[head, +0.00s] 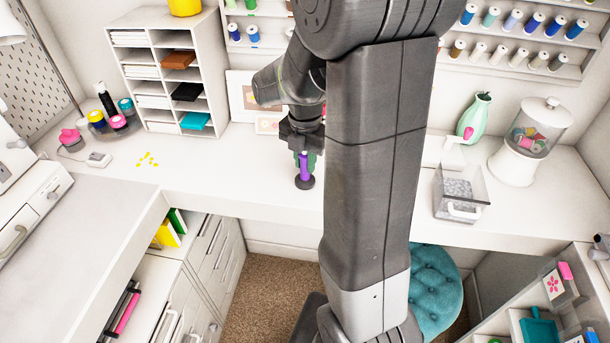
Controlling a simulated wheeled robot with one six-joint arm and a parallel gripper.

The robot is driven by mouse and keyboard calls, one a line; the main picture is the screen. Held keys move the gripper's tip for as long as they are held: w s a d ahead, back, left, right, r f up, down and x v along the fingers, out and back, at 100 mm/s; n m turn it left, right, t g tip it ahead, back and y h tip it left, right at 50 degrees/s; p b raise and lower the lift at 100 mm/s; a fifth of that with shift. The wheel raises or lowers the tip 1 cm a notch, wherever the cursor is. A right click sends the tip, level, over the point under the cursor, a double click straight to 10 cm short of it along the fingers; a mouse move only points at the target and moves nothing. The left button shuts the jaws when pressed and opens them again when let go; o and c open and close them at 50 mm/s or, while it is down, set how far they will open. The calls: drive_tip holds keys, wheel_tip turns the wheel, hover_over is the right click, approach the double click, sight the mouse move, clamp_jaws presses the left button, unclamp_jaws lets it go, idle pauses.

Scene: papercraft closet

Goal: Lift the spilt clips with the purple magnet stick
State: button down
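The purple magnet stick (304,170) stands upright on the white desk near the middle of the head view, with a dark round foot at its lower end. My gripper (304,157) points down over it, with its fingertips around the upper part of the stick. I cannot tell whether the fingers press on it or only stand beside it. The spilt clips (147,159), several small yellow pieces, lie scattered on the desk at the left, well away from my gripper.
Left of the clips are a small white box (99,160) and a round tray of jars (110,125). A paper sorter (170,75) stands behind. Desk between clips and stick is clear. A clear bin (460,190) stands right; my arm hides the desk's middle.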

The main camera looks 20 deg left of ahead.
drive_tip(key=shift+r, duration=0.1)
wheel_tip(320, 180, up, 10)
drive_tip(key=shift+f+b, duration=0.1)
drive_tip(key=shift+b, duration=0.2)
idle(0.3)
